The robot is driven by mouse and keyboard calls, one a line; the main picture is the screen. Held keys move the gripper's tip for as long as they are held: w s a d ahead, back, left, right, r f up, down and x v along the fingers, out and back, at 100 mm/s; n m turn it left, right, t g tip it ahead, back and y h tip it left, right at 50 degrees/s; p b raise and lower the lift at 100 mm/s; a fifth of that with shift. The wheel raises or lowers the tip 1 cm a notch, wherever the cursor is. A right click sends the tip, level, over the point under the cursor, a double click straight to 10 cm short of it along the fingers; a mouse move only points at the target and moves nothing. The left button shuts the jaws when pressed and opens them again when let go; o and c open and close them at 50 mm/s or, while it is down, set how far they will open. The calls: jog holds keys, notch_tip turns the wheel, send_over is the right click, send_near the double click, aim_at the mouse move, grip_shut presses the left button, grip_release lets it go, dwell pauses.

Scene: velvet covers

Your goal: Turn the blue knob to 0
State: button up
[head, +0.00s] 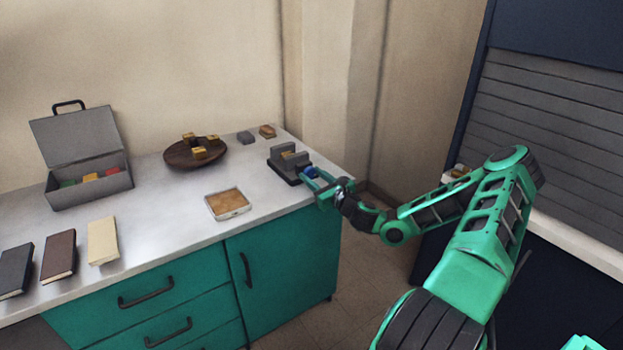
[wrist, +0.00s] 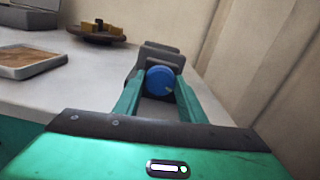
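The blue knob (wrist: 160,80) is on the front of a dark grey device (head: 288,162) at the right end of the counter. In the wrist view it faces me, with a small pale mark low on its right side. In the head view the knob (head: 310,172) is partly hidden by my gripper. My gripper (wrist: 160,98) is open, with one finger on each side of the knob. I cannot tell whether the fingers touch it. No scale numbers are readable.
A tray with a tan surface (head: 228,204) lies left of the device. A wooden bowl (head: 176,157) with yellow blocks, an open grey case (head: 60,190) and several books stand further left. Two small blocks lie behind the device. The counter's right edge is beside the device.

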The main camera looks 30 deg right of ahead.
jog(key=shift+d+n, duration=0.1)
jog(key=shift+n, duration=0.2)
jog(key=n, duration=1.2)
jog(key=shift+n, duration=0.3)
jog(key=n, duration=0.4)
jog(key=shift+f, duration=0.1)
jog(key=shift+n, duration=1.8)
jog(key=o, duration=1.1)
jog(key=shift+f, duration=0.1)
jog(key=shift+c, duration=0.2)
